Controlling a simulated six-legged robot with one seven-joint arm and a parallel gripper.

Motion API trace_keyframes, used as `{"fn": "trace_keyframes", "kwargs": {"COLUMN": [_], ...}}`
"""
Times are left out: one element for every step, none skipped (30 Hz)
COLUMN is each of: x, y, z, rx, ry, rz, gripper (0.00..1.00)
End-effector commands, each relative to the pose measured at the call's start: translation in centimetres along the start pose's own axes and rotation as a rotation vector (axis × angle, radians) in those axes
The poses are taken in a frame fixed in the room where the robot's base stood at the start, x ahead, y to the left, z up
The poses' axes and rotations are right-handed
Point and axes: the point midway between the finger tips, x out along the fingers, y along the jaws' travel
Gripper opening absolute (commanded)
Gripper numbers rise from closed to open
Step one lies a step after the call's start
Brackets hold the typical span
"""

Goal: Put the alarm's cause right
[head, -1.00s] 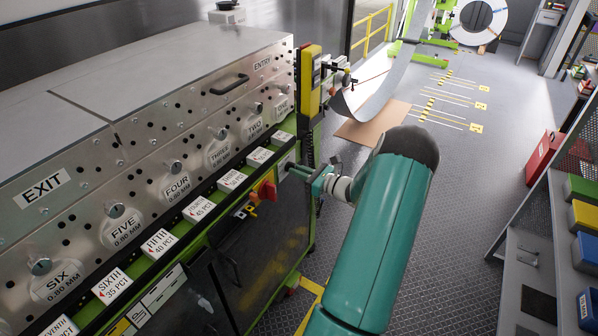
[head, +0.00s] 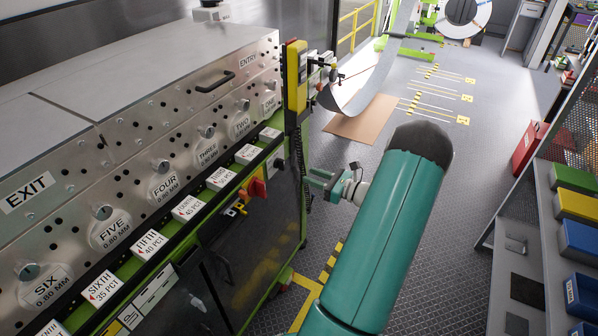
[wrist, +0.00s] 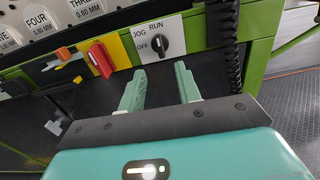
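The machine (head: 130,130) stands at the left, with numbered knobs ONE to SIX and a row of percent tags along its green rail. A black selector switch (wrist: 159,43) marked JOG, OFF and RUN shows in the wrist view; its exact setting is hard to tell. A red rotary handle on a yellow plate (wrist: 103,59) is left of it, and shows in the head view (head: 255,187). My gripper (head: 312,179) is beside the machine's front near its right end. In the wrist view my gripper (wrist: 157,75) is open and empty, its fingers pointing toward the selector, apart from it.
A yellow pendant box (head: 296,77) hangs at the machine's corner with a coiled black cable. A metal strip (head: 375,75) sags over a brown board (head: 358,122). Shelving with coloured bins (head: 577,205) and a red case (head: 530,147) stand at right. The floor between is open.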

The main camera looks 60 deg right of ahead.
Motion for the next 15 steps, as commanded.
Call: {"fn": "trace_keyframes", "kwargs": {"x": [-1.1,-1.6,-2.3,-2.7,-3.1,-3.5,-3.7,-3.9,-4.0,-4.1,-4.2,-4.2,-4.2,-4.2,-4.2], "y": [-0.1,0.0,0.0,-0.1,-0.1,0.0,0.0,0.0,0.0,0.0,0.0,0.0,0.0,0.0,0.0], "z": [0.0,0.0,0.0,0.0,0.0,0.0,0.0,0.0,0.0,0.0,0.0,0.0,0.0,0.0,0.0], "rx": [0.0,0.0,0.0,0.0,0.0,0.0,0.0,0.0,0.001,0.001,0.001,0.001,0.001,0.001,0.001], "ry": [0.002,0.001,0.001,0.001,0.001,0.001,0.001,0.001,0.001,0.001,0.001,0.001,0.001,0.001,0.001], "rz": [-0.004,-0.002,-0.002,-0.002,-0.002,-0.002,-0.001,0.0,0.0,0.001,0.001,0.001,0.001,0.001,0.001], "gripper": [0.34,0.34,0.34,0.34,0.34,0.34,0.34,0.34,0.34,0.34,0.34,0.34,0.34,0.34,0.34]}}
